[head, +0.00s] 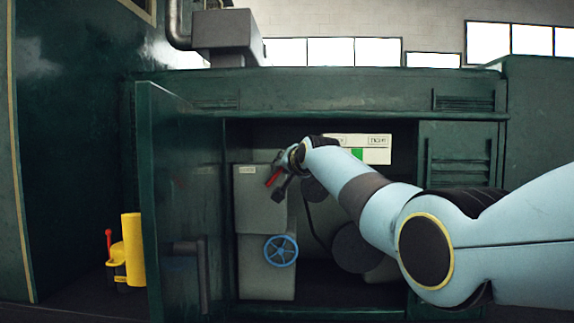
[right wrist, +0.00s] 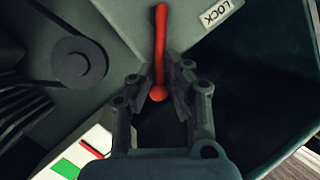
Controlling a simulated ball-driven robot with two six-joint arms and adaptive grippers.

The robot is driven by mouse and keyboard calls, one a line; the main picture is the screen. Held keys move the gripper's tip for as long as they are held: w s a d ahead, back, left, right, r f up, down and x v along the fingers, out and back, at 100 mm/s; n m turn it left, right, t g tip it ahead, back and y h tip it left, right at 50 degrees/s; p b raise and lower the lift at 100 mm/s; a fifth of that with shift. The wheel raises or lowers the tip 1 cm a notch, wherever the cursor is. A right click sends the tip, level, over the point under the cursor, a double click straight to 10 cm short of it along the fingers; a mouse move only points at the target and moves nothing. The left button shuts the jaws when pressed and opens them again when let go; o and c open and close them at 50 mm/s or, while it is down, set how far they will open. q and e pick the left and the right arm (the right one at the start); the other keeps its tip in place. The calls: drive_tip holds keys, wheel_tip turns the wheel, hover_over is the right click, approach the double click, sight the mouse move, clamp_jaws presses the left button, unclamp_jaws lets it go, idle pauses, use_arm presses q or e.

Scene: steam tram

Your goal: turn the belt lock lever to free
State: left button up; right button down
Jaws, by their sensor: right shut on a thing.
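The red belt lock lever (head: 273,178) is on the front of a grey box (head: 258,215) inside the open cabinet. My right gripper (head: 279,183) reaches in from the right. In the right wrist view its fingers (right wrist: 161,78) are shut on the lever near the round end. The arm hides part of the cabinet behind it. My left gripper does not show.
The cabinet's green door (head: 165,200) stands open on the left. A blue handwheel (head: 281,251) is low on the grey box. A white panel with a green patch (head: 376,155) is behind my arm. A yellow device (head: 132,250) with a red handle stands left of the door.

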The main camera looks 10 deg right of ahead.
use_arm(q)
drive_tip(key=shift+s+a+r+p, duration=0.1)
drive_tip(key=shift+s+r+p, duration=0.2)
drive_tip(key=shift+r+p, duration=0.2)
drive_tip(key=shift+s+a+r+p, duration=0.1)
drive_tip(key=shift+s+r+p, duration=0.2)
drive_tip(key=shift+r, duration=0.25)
use_arm(e)
drive_tip(key=shift+w+a+r+n+g+h, duration=0.2)
drive_tip(key=shift+a+r+n+g+h, duration=0.2)
drive_tip(key=shift+a+r+n, duration=0.6)
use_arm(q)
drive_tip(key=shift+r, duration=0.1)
use_arm(e)
drive_tip(key=shift+f, duration=0.15)
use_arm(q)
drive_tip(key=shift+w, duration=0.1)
